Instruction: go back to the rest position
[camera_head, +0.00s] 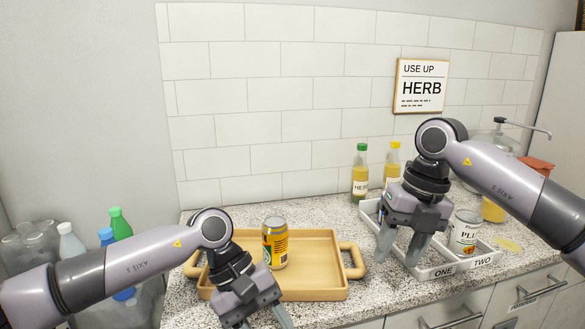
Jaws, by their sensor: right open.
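My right gripper (400,249) is open, its two fingers pointing down over the left part of a grey divided tray (451,271) labelled ONE and TWO. Nothing shows between its fingers. A white can (465,236) with a dark-lettered label stands in the tray, to the right of this gripper. My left gripper (260,320) hangs low at the bottom edge, in front of the wooden tray (318,291). Its fingertips are cut off by the frame, so its opening is unclear. A yellow can (275,243) stands upright in the wooden tray, behind my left gripper and apart from it.
Two bottles with green (360,176) and yellow caps (393,160) stand at the back near the tiled wall. Several bottles and glasses stand at the left, behind my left arm. Drawers (480,305) lie below the counter.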

